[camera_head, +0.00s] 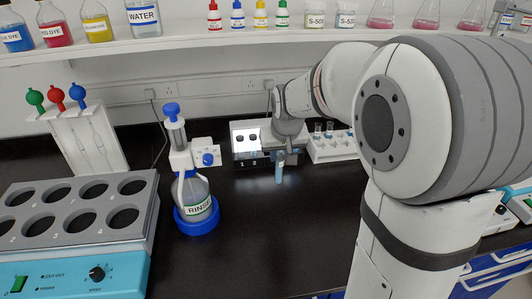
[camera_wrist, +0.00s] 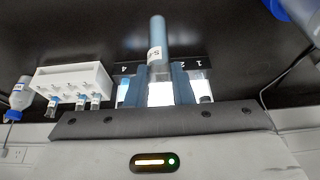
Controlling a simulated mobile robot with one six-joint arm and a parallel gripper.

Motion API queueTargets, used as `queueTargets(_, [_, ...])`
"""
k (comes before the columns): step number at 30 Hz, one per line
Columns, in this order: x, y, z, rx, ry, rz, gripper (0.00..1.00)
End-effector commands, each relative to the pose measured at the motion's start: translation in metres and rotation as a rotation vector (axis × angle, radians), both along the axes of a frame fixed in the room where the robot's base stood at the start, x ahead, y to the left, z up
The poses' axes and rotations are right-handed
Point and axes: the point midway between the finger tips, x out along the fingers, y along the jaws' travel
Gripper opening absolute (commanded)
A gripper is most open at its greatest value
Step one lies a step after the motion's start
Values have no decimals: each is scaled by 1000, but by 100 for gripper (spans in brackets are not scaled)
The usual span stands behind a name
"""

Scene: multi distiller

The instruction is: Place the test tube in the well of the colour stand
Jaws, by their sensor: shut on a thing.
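The test tube (camera_head: 280,170) is pale blue with a white label and hangs roughly upright in front of the right part of the colour stand (camera_head: 247,162). My gripper (camera_head: 287,152) is shut on its upper part. In the wrist view my gripper (camera_wrist: 160,90) has the tube (camera_wrist: 157,35) between its two blue-grey fingers. The black colour stand there (camera_wrist: 206,66) lies behind the fingers and shows the numbers 1, 2 and 4. Its bright panel shows to either side of the tube. My fingers and the tube hide the stand's middle, including any well there.
A white rack with small tubes (camera_head: 330,150) stands just right of the stand. A rinse bottle (camera_head: 197,207) in a blue base stands left. A heating block with round holes (camera_head: 75,215) fills the front left. The black bench in front of the stand is clear.

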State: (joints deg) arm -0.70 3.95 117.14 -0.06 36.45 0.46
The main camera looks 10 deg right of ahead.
Motion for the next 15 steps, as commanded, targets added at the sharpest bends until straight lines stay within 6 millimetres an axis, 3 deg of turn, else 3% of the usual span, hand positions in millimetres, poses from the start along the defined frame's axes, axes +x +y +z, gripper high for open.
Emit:
queueTargets(5, [13, -4, 1, 0, 1, -9, 0])
queueTargets(15, [98, -4, 2, 0, 0, -10, 0])
